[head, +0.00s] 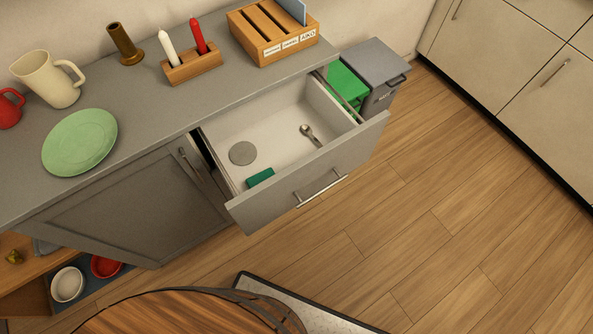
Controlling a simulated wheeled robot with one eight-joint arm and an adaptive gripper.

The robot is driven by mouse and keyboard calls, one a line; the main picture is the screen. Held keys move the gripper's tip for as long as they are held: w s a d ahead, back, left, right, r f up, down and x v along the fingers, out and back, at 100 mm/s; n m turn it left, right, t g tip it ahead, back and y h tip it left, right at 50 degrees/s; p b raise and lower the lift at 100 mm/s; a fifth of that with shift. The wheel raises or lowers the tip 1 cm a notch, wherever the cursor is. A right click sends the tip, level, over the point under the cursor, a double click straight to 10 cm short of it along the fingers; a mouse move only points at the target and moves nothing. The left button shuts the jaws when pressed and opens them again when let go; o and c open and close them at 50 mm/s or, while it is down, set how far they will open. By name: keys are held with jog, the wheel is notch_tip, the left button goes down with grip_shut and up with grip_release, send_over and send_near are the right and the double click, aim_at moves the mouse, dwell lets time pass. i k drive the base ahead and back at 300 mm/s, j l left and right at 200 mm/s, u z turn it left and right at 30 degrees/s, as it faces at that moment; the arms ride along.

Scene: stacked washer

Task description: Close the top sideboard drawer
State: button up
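The top sideboard drawer (345,160) is pulled far out of the grey sideboard (130,105), at its right end. Its grey front carries a horizontal metal bar handle (320,188). Inside the drawer lie a round grey disc (243,153), a small green block (261,178) and a metal spoon-like utensil (311,135). My gripper is not in view.
On the sideboard top stand a green plate (80,142), a cream pitcher (47,79), a candle holder (192,65) and a wooden organizer (273,32). Green (346,84) and grey bins (374,70) stand beyond the drawer. A round wooden table (180,312) is in front. The wooden floor at right is clear.

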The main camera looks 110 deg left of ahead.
aim_at(272, 121)
jog(key=u, duration=3.7)
jog(key=k+j+z, duration=0.5)
jog(key=j+z, duration=0.15)
jog(key=j, duration=0.15)
